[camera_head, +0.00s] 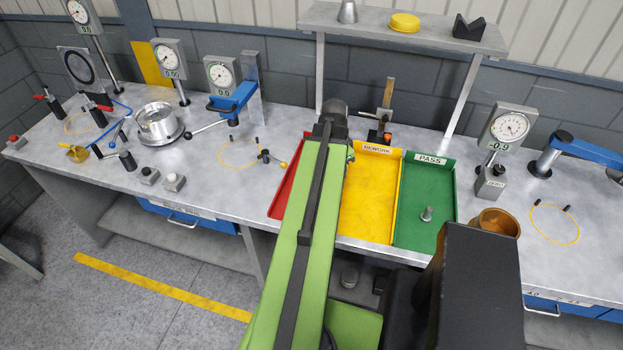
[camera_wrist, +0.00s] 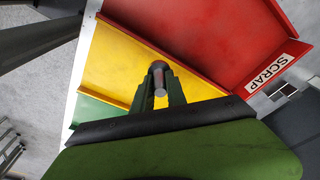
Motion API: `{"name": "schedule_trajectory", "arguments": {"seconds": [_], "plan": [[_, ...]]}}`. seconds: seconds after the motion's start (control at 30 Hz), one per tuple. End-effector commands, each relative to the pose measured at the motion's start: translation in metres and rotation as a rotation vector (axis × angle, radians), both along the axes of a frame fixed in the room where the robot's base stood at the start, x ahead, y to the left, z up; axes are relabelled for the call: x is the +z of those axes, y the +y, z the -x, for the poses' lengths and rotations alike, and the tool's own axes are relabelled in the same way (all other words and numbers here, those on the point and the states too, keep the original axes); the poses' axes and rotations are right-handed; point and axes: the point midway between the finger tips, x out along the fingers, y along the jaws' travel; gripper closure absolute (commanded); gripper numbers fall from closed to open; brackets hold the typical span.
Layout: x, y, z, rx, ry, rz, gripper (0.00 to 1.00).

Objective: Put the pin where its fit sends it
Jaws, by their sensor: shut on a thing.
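My gripper (camera_wrist: 160,88) is shut on a grey metal pin (camera_wrist: 160,83), whose round end shows between the fingers in the wrist view. Behind the pin, in that view, lie the yellow tray (camera_wrist: 118,62) and the red SCRAP tray (camera_wrist: 200,35); its height above them is unclear. In the head view my arm covers the fingers, the pin and much of the red tray (camera_head: 289,185). The yellow REWORK tray (camera_head: 368,205) and green PASS tray (camera_head: 428,180) stand side by side to its right.
A dial gauge (camera_head: 508,130) reading -0.9 stands right of the trays, near a copper-coloured cup (camera_head: 498,222). More gauges, a round metal fixture (camera_head: 158,123) and a blue clamp (camera_head: 232,100) occupy the left bench. A raised shelf (camera_head: 400,30) stands behind the trays.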

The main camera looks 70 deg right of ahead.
Motion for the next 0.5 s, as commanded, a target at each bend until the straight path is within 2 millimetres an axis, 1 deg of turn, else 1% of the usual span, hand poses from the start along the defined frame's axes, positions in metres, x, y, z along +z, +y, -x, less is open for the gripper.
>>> {"name": "schedule_trajectory", "arguments": {"seconds": [0.03, 0.1, 0.3, 0.4, 0.5], "plan": [[-0.016, 0.001, -0.012, 0.006, 0.0, 0.0, 1.0], [-0.029, 0.001, -0.031, 0.007, 0.0, 0.0, 1.0], [-0.058, 0.004, -0.082, 0.006, 0.0, 0.0, 1.0], [-0.065, 0.005, -0.098, 0.004, 0.0, 0.0, 1.0], [-0.067, 0.006, -0.105, 0.001, -0.001, 0.001, 1.0]]}}
